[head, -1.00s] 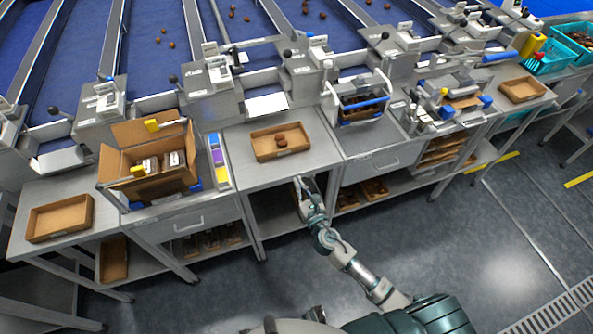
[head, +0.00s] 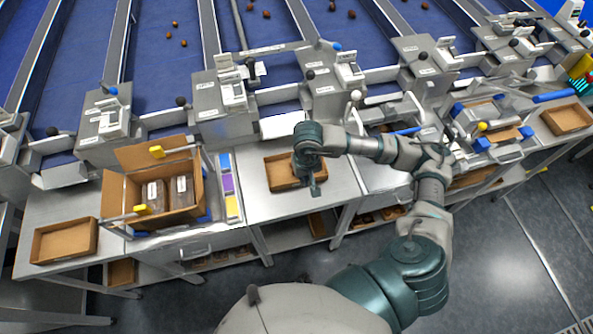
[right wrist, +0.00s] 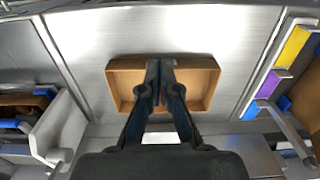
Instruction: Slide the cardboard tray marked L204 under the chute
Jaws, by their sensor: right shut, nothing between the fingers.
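A shallow brown cardboard tray (head: 275,175) lies on the steel bench just in front of a pale chute lip (head: 282,125). I cannot read a mark on it, so I cannot tell whether it is L204. It also shows in the right wrist view (right wrist: 205,78), with the chute lip (right wrist: 163,138) below it in the picture. My right gripper (head: 314,188) points down over the tray and hides part of it. In the right wrist view my right gripper (right wrist: 160,66) has its fingertips together and empty, over the tray's middle. Whether they touch the tray is unclear. My left gripper is out of view.
An open carton (head: 132,190) with packs and a coloured strip (head: 229,188) stand left of the tray. Other cardboard trays lie at far left (head: 64,240) and far right (head: 567,118). A machine (head: 492,125) stands to the right. Bare bench lies left of the tray.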

